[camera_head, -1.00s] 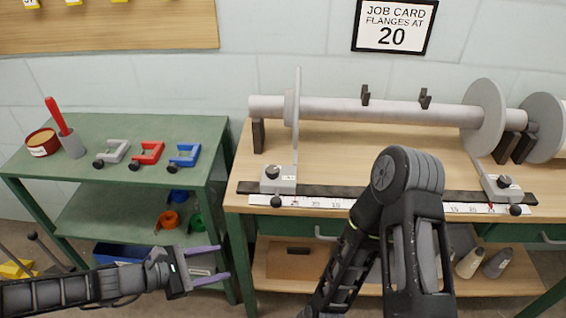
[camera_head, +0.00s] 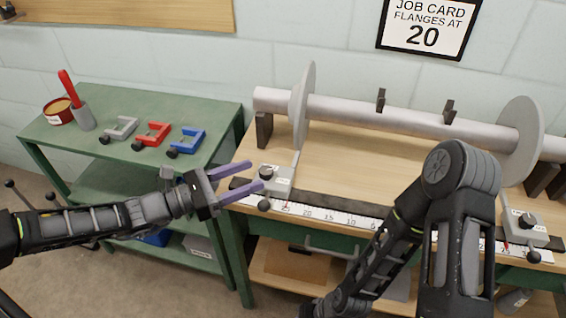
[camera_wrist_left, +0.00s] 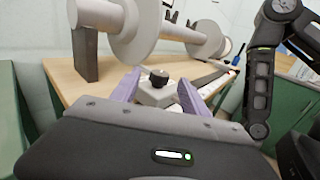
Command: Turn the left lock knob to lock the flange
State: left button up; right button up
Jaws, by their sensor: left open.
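The left lock knob (camera_head: 267,172) is a dark knob on a pale grey block (camera_head: 278,182) at the left end of the ruler rail; it also shows in the left wrist view (camera_wrist_left: 158,76). The left flange (camera_head: 303,105), a grey disc on the roller (camera_head: 350,108), stands above and behind the block. My left gripper (camera_head: 254,176) is open, its purple fingers pointing at the block's left side. In the left wrist view the knob sits ahead, between the two fingers in the picture; I cannot tell whether they touch it. My right gripper is out of view.
My right arm crosses the front of the wooden bench (camera_head: 355,165). A second flange (camera_head: 520,140) and knob block (camera_head: 525,228) are at the right. The green side table (camera_head: 110,108) holds grey, red and blue clamps. A card (camera_head: 428,25) reads flanges at 20.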

aim_at(278, 174)
pick_arm(q)
jog(key=shift+b+x, duration=0.3)
jog(key=shift+x, duration=3.7)
jog(key=shift+c, duration=0.3)
grip_shut()
